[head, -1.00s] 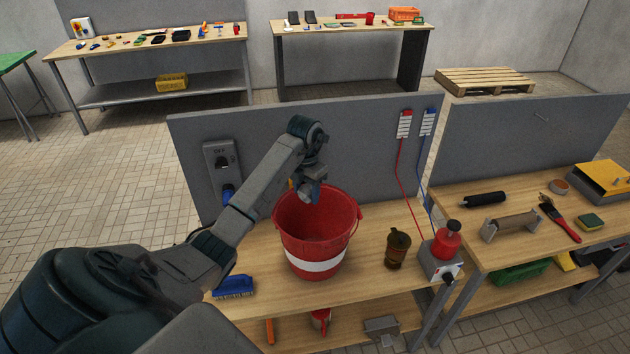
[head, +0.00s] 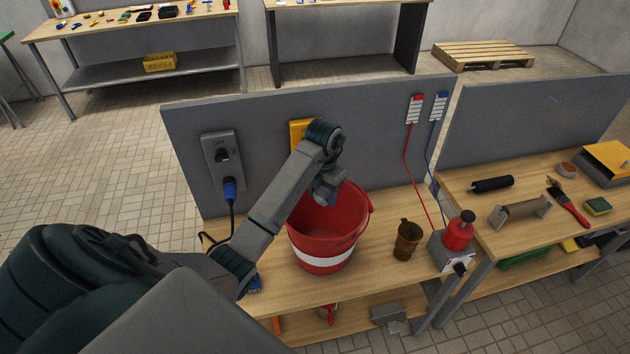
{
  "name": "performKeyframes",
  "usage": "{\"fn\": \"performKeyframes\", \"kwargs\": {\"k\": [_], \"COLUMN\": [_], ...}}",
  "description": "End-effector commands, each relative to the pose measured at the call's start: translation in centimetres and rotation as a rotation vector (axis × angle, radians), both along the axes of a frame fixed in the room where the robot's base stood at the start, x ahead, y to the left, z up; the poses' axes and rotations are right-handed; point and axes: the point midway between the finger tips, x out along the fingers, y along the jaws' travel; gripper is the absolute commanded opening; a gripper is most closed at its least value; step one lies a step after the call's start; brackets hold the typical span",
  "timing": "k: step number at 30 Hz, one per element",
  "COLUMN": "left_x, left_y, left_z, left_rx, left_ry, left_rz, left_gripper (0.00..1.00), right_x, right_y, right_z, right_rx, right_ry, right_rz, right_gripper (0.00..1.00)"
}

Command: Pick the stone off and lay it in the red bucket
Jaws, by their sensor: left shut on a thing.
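The red bucket (head: 325,253) with a white band stands upright on the wooden bench. My left arm reaches in from the left, and my left gripper (head: 326,192) points down over the bucket's mouth. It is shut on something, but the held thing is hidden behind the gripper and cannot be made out. No stone shows clearly in the head view. My right gripper is not in view.
A grey panel (head: 270,140) with a switch box (head: 222,158) rises behind.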

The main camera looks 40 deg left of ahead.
Motion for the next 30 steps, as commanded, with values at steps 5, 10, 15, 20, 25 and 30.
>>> {"fn": "performKeyframes", "kwargs": {"k": [5,10,15,20,25,30], "left_x": [-0.2,-0.3,-0.3,-0.3,-0.3,-0.3], "left_y": [-0.7,-0.7,-0.7,-0.7,-0.7,-0.7], "left_z": [-0.2,-0.2,-0.3,-0.8,-1.7,-2.5], "left_rx": [-0.002,-0.001,-0.001,-0.001,-0.001,-0.001], "left_ry": [-0.002,-0.002,-0.002,-0.001,-0.001,-0.001], "left_rz": [-0.001,-0.001,-0.001,-0.001,-0.001,-0.001], "left_gripper": [0.22,0.22,0.22,0.22,0.22,0.22], "right_x": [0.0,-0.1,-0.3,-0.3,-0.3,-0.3], "right_y": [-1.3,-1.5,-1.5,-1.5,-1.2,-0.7], "right_z": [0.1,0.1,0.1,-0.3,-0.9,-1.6], "right_rx": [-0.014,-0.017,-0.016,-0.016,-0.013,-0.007], "right_ry": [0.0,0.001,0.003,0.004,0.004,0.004], "right_rz": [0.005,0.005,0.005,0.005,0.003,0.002], "right_gripper": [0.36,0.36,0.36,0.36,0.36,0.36]}}
